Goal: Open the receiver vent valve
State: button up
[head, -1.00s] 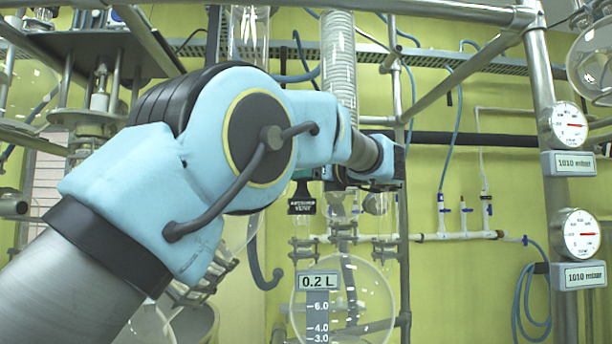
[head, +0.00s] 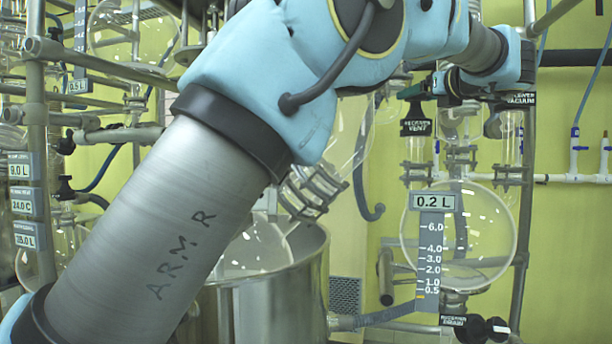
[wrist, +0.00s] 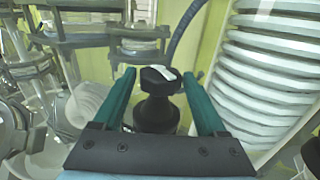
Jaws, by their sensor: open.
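The receiver vent valve has a black knob (wrist: 158,78) with a white mark on top, upright in the wrist view. Its black RECEIVER VENT tag (head: 416,128) hangs below it in the head view, where the knob is mostly hidden by my gripper (head: 415,90). In the wrist view my gripper (wrist: 157,82) is open, with one green finger on each side of the knob. A gap shows on the left; contact on the right cannot be told. The round glass receiver (head: 490,235), with a 0.2 L readout (head: 436,202), is below.
A RECEIVER VACUUM tag (head: 517,98) hangs just right of my wrist. A ribbed white column (wrist: 265,75) stands close on the right in the wrist view. A steel vessel (head: 270,290) stands below my arm, and a RECEIVER DRAIN valve (head: 480,328) at lower right.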

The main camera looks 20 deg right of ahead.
jog(key=m+h+b, duration=0.1)
jog(key=m+g+h+b, duration=0.1)
jog(key=h+b, duration=0.1)
jog(key=m+g+h+b, duration=0.1)
jog(key=h+b, duration=0.1)
jog(key=shift+w+a+f+m, duration=0.15)
jog(key=shift+a+f+m, duration=0.15)
jog(key=shift+a, duration=0.1)
jog(key=m+g+h, duration=0.2)
jog(key=h, duration=0.1)
jog(key=m+g+h, duration=0.1)
jog(key=shift+w+a+r+m+g+h+b, duration=0.1)
jog(key=shift+w+r+m+g+h+b, duration=0.05)
jog(key=shift+r+m+g+h+b, duration=0.2)
jog(key=shift+m+g+h+p, duration=0.65)
jog(key=shift+m+g+h, duration=0.25)
jog(key=shift+g, duration=0.25)
jog(key=shift+m+g+h, duration=0.25)
jog(key=shift+m+g, duration=0.1)
jog(key=shift+g, duration=0.05)
jog(key=shift+w+a+m+g+h+p, duration=0.1)
jog(key=shift+w+m+g+h+p, duration=0.25)
jog(key=shift+g+p, duration=0.3)
